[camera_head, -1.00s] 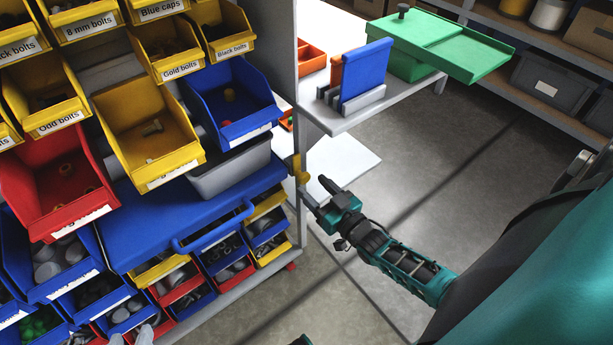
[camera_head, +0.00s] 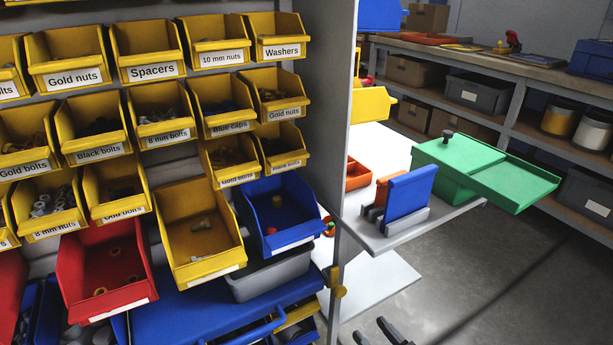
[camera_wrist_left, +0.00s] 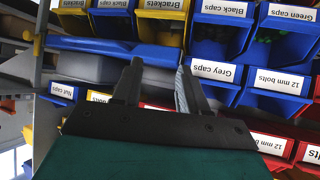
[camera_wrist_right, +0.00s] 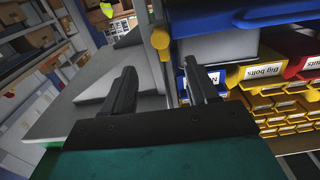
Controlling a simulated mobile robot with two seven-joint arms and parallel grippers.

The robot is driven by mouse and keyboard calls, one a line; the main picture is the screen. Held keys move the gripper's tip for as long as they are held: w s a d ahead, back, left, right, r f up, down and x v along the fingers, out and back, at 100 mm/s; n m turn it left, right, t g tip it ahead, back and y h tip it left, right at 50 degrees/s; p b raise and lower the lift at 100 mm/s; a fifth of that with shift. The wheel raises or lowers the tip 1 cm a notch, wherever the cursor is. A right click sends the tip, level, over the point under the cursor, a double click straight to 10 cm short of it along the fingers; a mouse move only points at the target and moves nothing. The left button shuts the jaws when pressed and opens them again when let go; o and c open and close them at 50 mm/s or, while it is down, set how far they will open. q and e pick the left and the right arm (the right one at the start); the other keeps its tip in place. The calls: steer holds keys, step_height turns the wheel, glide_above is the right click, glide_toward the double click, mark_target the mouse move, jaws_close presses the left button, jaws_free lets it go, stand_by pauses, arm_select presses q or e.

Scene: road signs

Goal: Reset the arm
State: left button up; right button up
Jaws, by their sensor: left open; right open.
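My right gripper shows at the bottom edge of the head view (camera_head: 378,332), with only its fingertips in the picture. In the right wrist view its two dark fingers (camera_wrist_right: 163,90) stand apart with nothing between them, in front of the rack's side post and a pale shelf. My left gripper is out of the head view. In the left wrist view its two fingers (camera_wrist_left: 158,88) are apart and empty, facing blue and yellow labelled bins. The arms themselves are largely outside the head view.
A rack of labelled yellow bins (camera_head: 160,112) fills the left. A red bin (camera_head: 105,270) and a blue bin (camera_head: 280,215) sit lower. A side shelf holds a green box (camera_head: 455,175) and blue and orange plates (camera_head: 410,190). Open floor lies at the lower right.

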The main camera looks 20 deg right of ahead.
arm_select(q)
step_height(320, 180, up, 6)
steer(key=s+a+y+p, duration=0.1)
steer(key=a+p, duration=0.2)
steer(key=p, duration=0.6)
steer(key=shift+s+f+p, duration=0.2)
steer(key=shift+f+p, duration=0.05)
steer(key=shift+p, duration=0.1)
arm_select(e)
steer(key=s+a+r+n+g, duration=0.1)
steer(key=s+a+r+g, duration=0.1)
steer(key=a+r, duration=0.4)
steer(key=s+a+r+g, duration=0.3)
steer(key=a+r+g, duration=0.2)
steer(key=a+r, duration=0.1)
steer(key=shift+s+a+n+y, duration=0.35)
steer(key=shift+a+n+y, duration=0.05)
steer(key=shift+a, duration=0.4)
arm_select(q)
steer(key=shift+s+d, duration=0.1)
steer(key=shift+d, duration=0.05)
